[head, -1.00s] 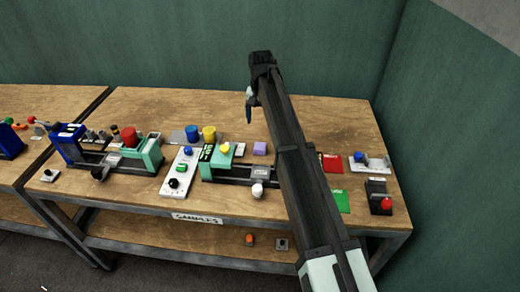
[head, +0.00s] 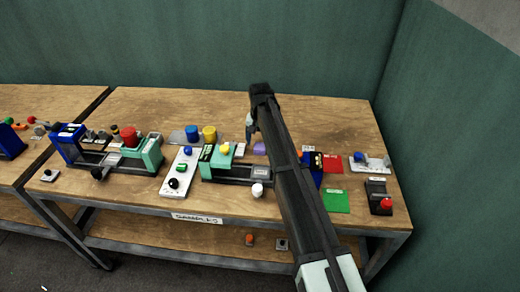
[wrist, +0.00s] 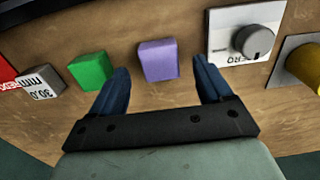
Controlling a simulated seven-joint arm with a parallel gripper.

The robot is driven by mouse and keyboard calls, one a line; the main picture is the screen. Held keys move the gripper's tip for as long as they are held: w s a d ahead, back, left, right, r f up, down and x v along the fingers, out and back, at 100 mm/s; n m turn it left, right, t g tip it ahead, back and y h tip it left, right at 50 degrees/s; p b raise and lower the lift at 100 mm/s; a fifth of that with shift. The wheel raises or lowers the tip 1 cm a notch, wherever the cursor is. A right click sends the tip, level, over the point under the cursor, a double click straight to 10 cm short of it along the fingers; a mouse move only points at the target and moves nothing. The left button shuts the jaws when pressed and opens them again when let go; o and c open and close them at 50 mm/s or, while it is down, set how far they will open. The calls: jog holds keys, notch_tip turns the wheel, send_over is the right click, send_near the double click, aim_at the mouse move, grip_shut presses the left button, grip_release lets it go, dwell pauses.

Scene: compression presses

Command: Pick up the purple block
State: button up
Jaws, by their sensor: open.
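The purple block (head: 260,147) sits on the wooden table, right of the green press, partly hidden by my arm in the head view. In the wrist view the purple block (wrist: 158,60) shows whole, upright on the wood. My gripper (head: 251,133) is low by the block in the head view. In the wrist view my gripper (wrist: 161,68) is open, with one blue finger on each side of the block in the picture. Gaps show between fingers and block. I cannot tell whether the fingertips are down at its height.
A panel with a grey knob (wrist: 252,40) is close to the right finger. A yellow cylinder (wrist: 306,66) is farther right.

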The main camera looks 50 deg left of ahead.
aim_at(259, 146)
notch_tip(259, 146, down, 2)
jog(key=shift+f, duration=0.15)
jog(key=c, duration=1.1)
notch_tip(259, 146, up, 10)
jog(key=s+d, duration=0.2)
jog(key=d, duration=0.1)
jog(key=s+d, duration=0.3)
jog(key=d, duration=0.1)
jog(key=s+d, duration=0.3)
jog(key=shift+d, duration=0.2)
